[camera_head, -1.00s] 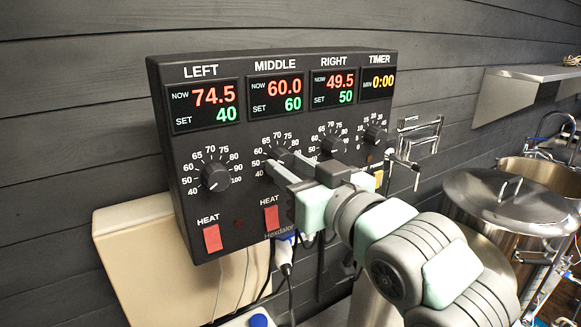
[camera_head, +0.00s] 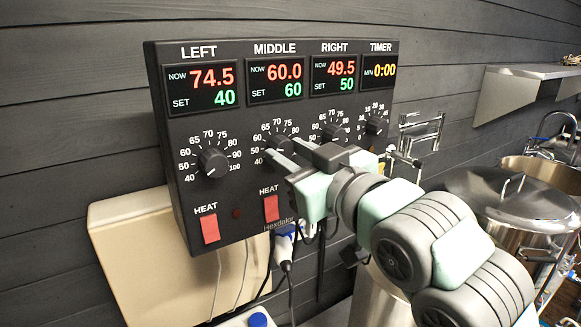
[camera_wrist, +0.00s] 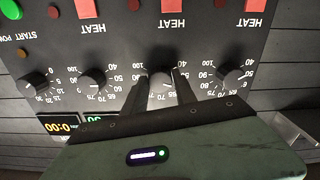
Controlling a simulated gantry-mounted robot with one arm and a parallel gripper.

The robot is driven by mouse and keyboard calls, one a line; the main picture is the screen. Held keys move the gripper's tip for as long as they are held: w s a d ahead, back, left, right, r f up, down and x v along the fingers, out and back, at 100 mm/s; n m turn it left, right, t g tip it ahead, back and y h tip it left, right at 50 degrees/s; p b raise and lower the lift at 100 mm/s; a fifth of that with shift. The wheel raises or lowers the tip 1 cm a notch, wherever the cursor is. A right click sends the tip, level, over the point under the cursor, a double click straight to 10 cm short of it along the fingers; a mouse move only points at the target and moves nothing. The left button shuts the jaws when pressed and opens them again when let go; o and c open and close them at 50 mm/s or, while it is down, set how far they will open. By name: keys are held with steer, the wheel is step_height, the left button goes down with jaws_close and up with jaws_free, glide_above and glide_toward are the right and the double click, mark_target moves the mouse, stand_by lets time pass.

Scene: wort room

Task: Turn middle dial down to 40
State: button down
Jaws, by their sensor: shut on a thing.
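The black control panel (camera_head: 240,225) has a middle dial (camera_head: 279,143) under the MIDDLE display (camera_head: 276,81), which reads NOW 60.0 in red and SET 60 in green. In the wrist view, upside down, the middle dial (camera_wrist: 161,83) sits between the two dark fingers of my gripper (camera_wrist: 162,88). My gripper (camera_head: 283,155) reaches in from the lower right and is shut on that dial. In the head view the fingers hide part of the dial and its lower scale.
The left dial (camera_head: 212,162) shows SET 40 above it. The right dial (camera_head: 334,132), close beside my fingers, shows SET 50. The timer dial (camera_head: 376,125) is farther right. Red HEAT switches (camera_head: 271,207) sit below. A lidded steel pot (camera_head: 510,205) stands at right.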

steer(key=n+b, duration=0.2)
steer(key=b, duration=0.1)
steer(key=shift+f+n, duration=0.25)
steer(key=shift+n, duration=0.15)
steer(key=shift+r+n+b, duration=0.15)
steer(key=shift+n+b, duration=0.65)
steer(key=shift+n, duration=0.1)
steer(key=shift+n+b, duration=0.8)
steer(key=shift+n, duration=0.4)
steer(key=shift+r+n+b, duration=0.2)
steer(key=shift+n+b, duration=0.35)
steer(key=shift+n, duration=0.85)
steer(key=c, duration=1)
jaws_free()
steer(key=shift+d, duration=0.1)
